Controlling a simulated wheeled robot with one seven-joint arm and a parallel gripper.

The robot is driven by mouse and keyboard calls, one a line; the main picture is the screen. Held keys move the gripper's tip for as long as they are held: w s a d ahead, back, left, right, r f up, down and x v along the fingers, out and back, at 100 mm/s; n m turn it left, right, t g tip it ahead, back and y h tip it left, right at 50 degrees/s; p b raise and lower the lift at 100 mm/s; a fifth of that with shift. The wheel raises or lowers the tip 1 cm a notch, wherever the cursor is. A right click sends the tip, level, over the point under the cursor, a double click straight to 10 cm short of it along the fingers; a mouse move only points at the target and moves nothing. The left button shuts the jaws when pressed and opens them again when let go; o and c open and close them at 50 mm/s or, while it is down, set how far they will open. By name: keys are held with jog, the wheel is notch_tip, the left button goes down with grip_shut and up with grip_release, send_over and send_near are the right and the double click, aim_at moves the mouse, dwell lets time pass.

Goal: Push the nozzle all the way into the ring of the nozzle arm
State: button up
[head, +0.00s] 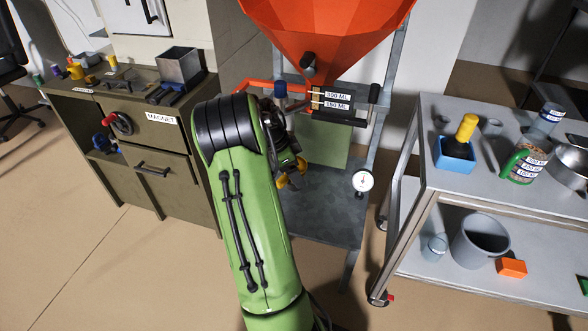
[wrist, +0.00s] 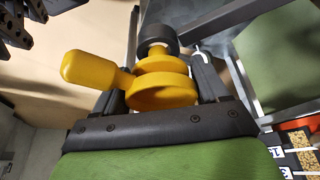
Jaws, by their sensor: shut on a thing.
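The nozzle (wrist: 165,90) is yellow, with stacked round flanges and a stubby side handle pointing left in the wrist view. My gripper (wrist: 162,76) is shut on the nozzle, one dark finger on each side of it. A dark ring (wrist: 157,36), apparently the ring of the nozzle arm (wrist: 240,20), sits right at the nozzle's far end. How deep the nozzle sits in it cannot be told. In the head view, a little of the yellow nozzle (head: 283,182) shows beside my green arm, below the orange hopper (head: 325,35); the ring is hidden there.
A dark block with volume labels (head: 338,103) hangs under the hopper, near a grey frame and a round gauge (head: 362,181). A metal cart (head: 450,190) with bottles and a bowl stands at right. A drawer cabinet (head: 150,165) stands at left. Open floor lies front left.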

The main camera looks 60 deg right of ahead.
jog(key=shift+f+b, duration=0.3)
jog(key=shift+f, duration=0.25)
jog(key=o, duration=1.1)
jog(key=shift+c, duration=0.2)
jog(key=p+v, duration=0.6)
jog(key=v, duration=1)
